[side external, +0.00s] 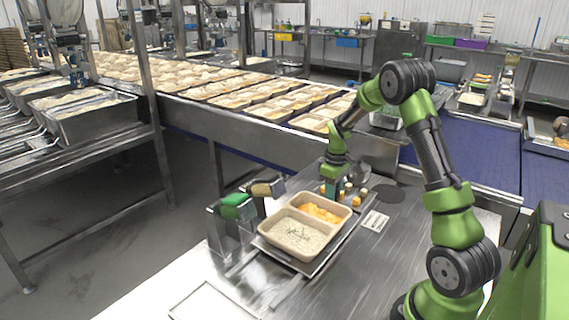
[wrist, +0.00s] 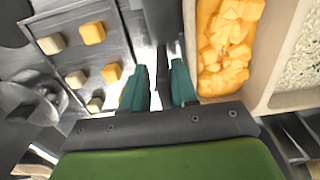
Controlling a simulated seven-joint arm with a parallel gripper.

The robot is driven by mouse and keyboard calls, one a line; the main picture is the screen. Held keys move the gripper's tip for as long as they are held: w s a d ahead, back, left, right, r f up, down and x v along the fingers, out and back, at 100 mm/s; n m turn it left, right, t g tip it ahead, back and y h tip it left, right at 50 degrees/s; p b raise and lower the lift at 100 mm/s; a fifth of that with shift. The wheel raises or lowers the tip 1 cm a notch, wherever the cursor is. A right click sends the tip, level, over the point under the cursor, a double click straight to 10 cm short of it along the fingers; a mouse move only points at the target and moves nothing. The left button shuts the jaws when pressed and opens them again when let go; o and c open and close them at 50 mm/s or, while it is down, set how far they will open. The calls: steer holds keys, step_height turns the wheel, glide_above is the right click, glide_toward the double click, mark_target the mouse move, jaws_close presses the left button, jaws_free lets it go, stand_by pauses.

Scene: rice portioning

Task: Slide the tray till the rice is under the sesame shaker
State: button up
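The beige tray (side external: 268,238) has two compartments and rests on a flat metal carrier on the steel bench. Its near compartment holds speckled rice (side external: 297,232) with dark strips on top; its far one holds orange cubes (side external: 322,212). In the wrist view the orange cubes (wrist: 222,50) lie just right of my fingers and the rice (wrist: 304,50) at the far right edge. My gripper (wrist: 160,88) has its teal fingers apart, on either side of a dark upright bar (wrist: 161,50) beside the tray; contact is unclear. A green-bodied dispenser (side external: 235,206) stands left of the tray; whether it is the sesame shaker is unclear.
A second, tan-topped dispenser (side external: 264,189) stands behind the green one. Several orange and pale cubes (wrist: 92,33) sit on a metal plate left of my fingers. A white label (side external: 376,221) lies right of the tray. The bench front is mostly clear.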

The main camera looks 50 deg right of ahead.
steer(key=shift+d+r, duration=0.15)
step_height(320, 180, up, 17)
steer(key=shift+f, duration=0.2)
stand_by(0.3)
steer(key=s+a+r+m+t, duration=0.1)
steer(key=s+a, duration=0.3)
steer(key=a, duration=0.5)
steer(key=s+a+r+m+t+y, duration=0.1)
steer(key=s+a+t, duration=0.2)
steer(key=a, duration=0.7)
steer(key=s+a+r+m+t+y, duration=0.1)
steer(key=s+a+m+t, duration=0.1)
steer(key=s+a, duration=0.4)
steer(key=a+t, duration=0.1)
steer(key=a, duration=0.3)
steer(key=shift+r, duration=0.3)
